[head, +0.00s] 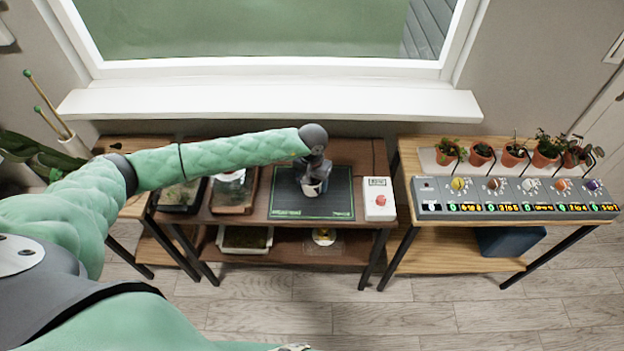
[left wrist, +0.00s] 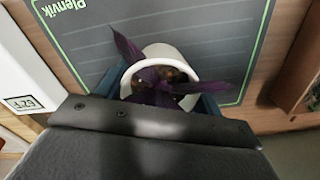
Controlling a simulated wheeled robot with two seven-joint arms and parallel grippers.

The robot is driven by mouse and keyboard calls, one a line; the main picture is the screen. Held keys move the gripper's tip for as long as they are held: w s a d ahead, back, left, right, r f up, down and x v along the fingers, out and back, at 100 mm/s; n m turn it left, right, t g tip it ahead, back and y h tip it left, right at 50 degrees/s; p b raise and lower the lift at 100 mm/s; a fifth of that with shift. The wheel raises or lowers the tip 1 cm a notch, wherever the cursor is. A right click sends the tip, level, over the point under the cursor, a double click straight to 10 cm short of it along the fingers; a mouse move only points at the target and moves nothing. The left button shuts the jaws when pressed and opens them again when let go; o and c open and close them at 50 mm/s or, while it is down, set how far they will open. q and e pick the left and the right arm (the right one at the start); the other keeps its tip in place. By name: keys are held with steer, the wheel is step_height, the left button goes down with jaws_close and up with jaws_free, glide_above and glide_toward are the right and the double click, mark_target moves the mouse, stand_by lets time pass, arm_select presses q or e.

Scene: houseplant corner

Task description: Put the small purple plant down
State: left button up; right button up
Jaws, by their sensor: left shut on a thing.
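The small purple plant (left wrist: 205,88) has dark purple pointed leaves and grows in a white pot (left wrist: 188,58). In the head view the pot (head: 311,190) shows below my left gripper (head: 315,183), over the dark mat (head: 341,205) on the middle table. My left gripper is shut on the pot, with a blue-grey finger on either side in the left wrist view (left wrist: 165,96). The mat also shows there (left wrist: 110,45), with the word Plenvik on it. I cannot tell whether the pot touches the mat. My right gripper is not in view.
A white box with a red mark (head: 379,198) stands right of the mat. Wooden-framed trays (head: 235,192) stand left of it. On the right table, several potted plants (head: 514,153) stand behind a grey control panel (head: 515,198). The mat's front and right parts are bare.

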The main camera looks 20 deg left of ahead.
arm_select(q)
steer(key=shift+f, duration=0.1)
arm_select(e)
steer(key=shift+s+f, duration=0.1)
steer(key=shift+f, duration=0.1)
arm_select(q)
steer(key=shift+f, duration=0.1)
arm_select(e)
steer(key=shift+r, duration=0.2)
arm_select(q)
steer(key=o, duration=1.1)
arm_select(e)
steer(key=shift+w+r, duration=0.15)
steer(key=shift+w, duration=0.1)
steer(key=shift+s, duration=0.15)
